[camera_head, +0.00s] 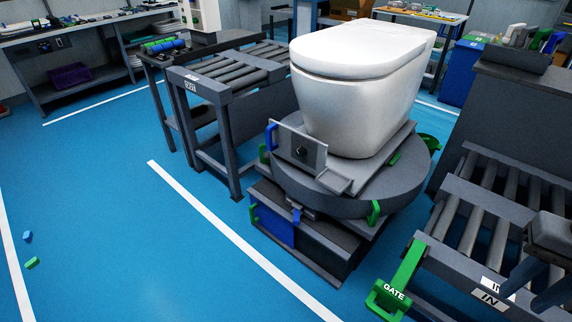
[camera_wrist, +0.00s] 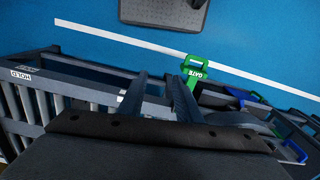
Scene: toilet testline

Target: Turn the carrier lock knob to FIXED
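The carrier lock knob appears to be the small dark knob (camera_head: 301,150) on an upright grey plate (camera_head: 284,143) at the front of the carrier. Its pointer and any FIXED marking are too small to read. A white toilet (camera_head: 350,105) stands on the carrier, on a round grey turntable (camera_head: 350,200). My gripper (camera_head: 524,297) is at the lower right of the head view, over the IN conveyor and well apart from the knob. In the wrist view my gripper (camera_wrist: 158,92) shows two spread fingers with nothing between them. The knob cannot be made out there.
A green GATE handle (camera_head: 397,283) sticks out at the IN conveyor (camera_head: 470,262); the GATE handle also shows in the wrist view (camera_wrist: 193,68). Another roller conveyor (camera_head: 235,75) stands left of the toilet. Green and blue handles surround the turntable. Blue floor (camera_head: 120,220) is open at left.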

